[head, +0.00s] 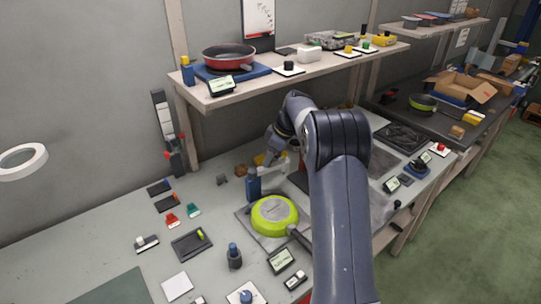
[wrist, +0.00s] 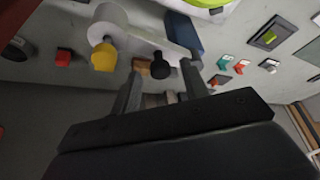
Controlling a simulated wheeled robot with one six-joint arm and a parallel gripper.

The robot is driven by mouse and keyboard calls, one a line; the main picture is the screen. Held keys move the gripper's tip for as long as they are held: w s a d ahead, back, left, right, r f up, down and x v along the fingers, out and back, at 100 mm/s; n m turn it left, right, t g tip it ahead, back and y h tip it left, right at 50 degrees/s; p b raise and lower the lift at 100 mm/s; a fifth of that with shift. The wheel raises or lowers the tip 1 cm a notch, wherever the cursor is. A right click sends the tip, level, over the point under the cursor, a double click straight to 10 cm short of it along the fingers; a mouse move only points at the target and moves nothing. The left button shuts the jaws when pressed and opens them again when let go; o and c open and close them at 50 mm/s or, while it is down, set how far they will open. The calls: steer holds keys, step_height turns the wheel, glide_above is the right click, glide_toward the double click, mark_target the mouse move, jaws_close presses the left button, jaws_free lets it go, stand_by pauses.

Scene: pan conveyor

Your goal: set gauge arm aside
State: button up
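The gauge arm is a white bar with a rounded end (wrist: 112,22), with a blue post (wrist: 184,34) at its other end. A yellow knob (wrist: 103,55) and a black knob (wrist: 161,67) stick out from it. In the head view the blue post (head: 253,186) stands beside the green pan (head: 274,214), and my forearm hides part of the area behind. My gripper (wrist: 161,84) is open, its fingers apart on either side of the black knob. I cannot tell whether they touch it. In the head view my wrist (head: 281,137) is above the white bar.
The green pan lies on a grey plate, its handle toward my arm. Left of it are a black tray (head: 191,243), small red and green clips, and a dark knob stand (head: 234,257). A shelf (head: 300,71) with a red pan overhangs the back.

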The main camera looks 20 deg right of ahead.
steer(key=b+v, duration=0.1)
steer(key=v, duration=0.9)
steer(key=shift+r, duration=0.4)
steer(key=shift+s, duration=0.1)
steer(key=p+x, duration=0.1)
steer(key=x, duration=1)
steer(key=shift+d, duration=0.1)
steer(key=shift+s, duration=0.2)
